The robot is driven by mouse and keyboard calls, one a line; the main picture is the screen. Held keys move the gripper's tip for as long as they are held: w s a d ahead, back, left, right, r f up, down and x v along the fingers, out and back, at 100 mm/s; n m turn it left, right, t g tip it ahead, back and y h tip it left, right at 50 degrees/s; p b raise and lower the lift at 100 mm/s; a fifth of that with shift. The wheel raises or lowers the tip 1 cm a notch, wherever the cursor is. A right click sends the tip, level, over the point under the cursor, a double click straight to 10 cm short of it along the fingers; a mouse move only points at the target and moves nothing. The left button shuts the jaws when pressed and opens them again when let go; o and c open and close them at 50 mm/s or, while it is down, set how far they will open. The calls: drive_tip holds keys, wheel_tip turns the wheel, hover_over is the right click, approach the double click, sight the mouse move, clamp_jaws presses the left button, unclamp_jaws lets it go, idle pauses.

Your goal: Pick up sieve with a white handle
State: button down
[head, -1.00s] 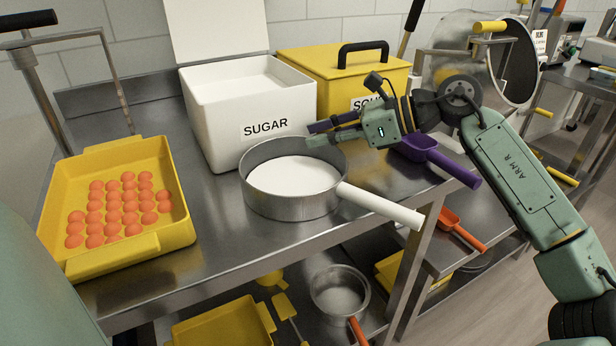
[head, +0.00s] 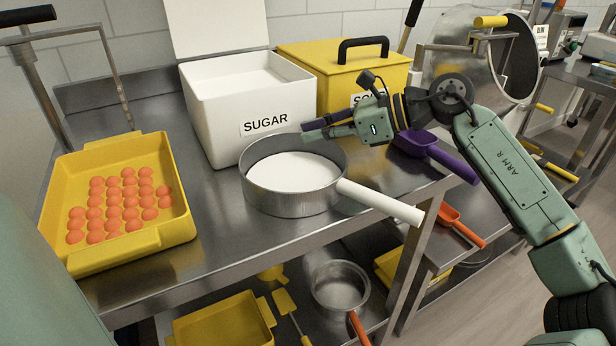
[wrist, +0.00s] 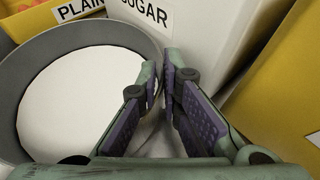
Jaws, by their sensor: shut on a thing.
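The sieve is a round grey metal pan with a white floor or contents and a white handle (head: 382,203). Its body (head: 290,198) rests on the steel table in front of the sugar bin, with the handle pointing right and forward over the table edge. My gripper (head: 304,132) reaches in from the right to the sieve's far rim, near the sugar bin. In the wrist view, the fingers (wrist: 163,65) are close together, pinching the sieve's rim (wrist: 130,32), not its handle. The exact contact is partly hidden by the fingers.
The white sugar bin (head: 225,115) stands just behind the sieve, and a yellow lidded bin (head: 325,65) beside it. A purple scoop (head: 435,155) lies to the right. A yellow tray (head: 120,250) of orange balls is left. An orange-handled pan (head: 340,285) sits on the lower shelf.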

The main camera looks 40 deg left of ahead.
drive_tip(key=shift+r, duration=0.1)
idle(0.3)
drive_tip(key=shift+r, duration=0.6)
wheel_tip(320, 180, up, 2)
drive_tip(key=shift+r+b, duration=0.15)
drive_tip(key=shift+b, duration=0.35)
drive_tip(key=s+d+r+b, duration=0.1)
drive_tip(key=s+d+b, duration=0.1)
drive_tip(key=d, duration=1.3)
drive_tip(key=shift+s+d+r+b, duration=0.15)
drive_tip(key=shift+s+d+b, duration=0.15)
drive_tip(key=shift+d+b, duration=0.1)
drive_tip(key=c, duration=2.3)
unclamp_jaws()
clamp_jaws()
